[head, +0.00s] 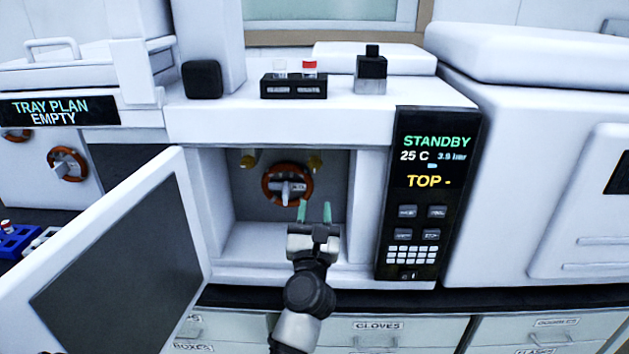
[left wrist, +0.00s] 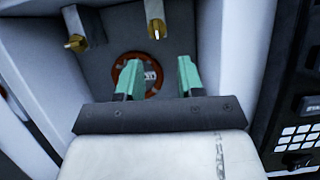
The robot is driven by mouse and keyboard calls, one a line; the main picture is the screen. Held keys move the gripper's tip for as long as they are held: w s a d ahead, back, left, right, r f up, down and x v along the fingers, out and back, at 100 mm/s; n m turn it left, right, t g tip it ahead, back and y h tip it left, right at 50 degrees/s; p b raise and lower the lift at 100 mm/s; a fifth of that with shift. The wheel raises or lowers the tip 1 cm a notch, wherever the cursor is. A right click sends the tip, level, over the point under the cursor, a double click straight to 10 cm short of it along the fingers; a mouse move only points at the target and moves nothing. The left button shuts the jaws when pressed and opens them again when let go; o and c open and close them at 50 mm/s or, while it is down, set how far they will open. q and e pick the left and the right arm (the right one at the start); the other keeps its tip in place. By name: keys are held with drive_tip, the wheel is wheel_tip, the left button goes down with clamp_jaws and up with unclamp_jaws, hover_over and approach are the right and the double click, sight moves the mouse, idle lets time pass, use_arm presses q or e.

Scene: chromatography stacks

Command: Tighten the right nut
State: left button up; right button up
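The right nut (head: 315,162) is a small brass piece under a fitting, high in the open compartment; it also shows in the left wrist view (left wrist: 157,31). A similar left nut (head: 248,161) sits to its left, and it shows in the left wrist view too (left wrist: 75,42). My left gripper (head: 314,211) is at the compartment's mouth, below the right nut and apart from it. Its two green fingers (left wrist: 157,78) are spread with nothing between them. In the left wrist view the right nut appears beyond the fingertips, between their lines. My right gripper is not in view.
The compartment's door (head: 120,262) stands open at left. A red-rimmed round fitting (head: 287,186) is on the back wall behind my fingers. The control panel (head: 428,190) reading STANDBY borders the opening at right. The compartment floor (head: 262,240) looks clear.

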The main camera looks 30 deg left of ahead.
sight(314, 164)
use_arm(q)
drive_tip(key=shift+n, duration=0.5)
drive_tip(key=x, duration=0.3)
drive_tip(key=p+x, duration=0.1)
drive_tip(key=x, duration=0.2)
drive_tip(key=p+x, duration=0.1)
drive_tip(key=x, duration=0.3)
drive_tip(key=shift+s+a+r, duration=0.1)
drive_tip(key=shift+s+r, duration=0.2)
drive_tip(key=shift+r, duration=0.05)
drive_tip(key=shift+w+a+r, duration=0.2)
drive_tip(key=shift+w+a, duration=0.05)
drive_tip(key=shift+w, duration=0.2)
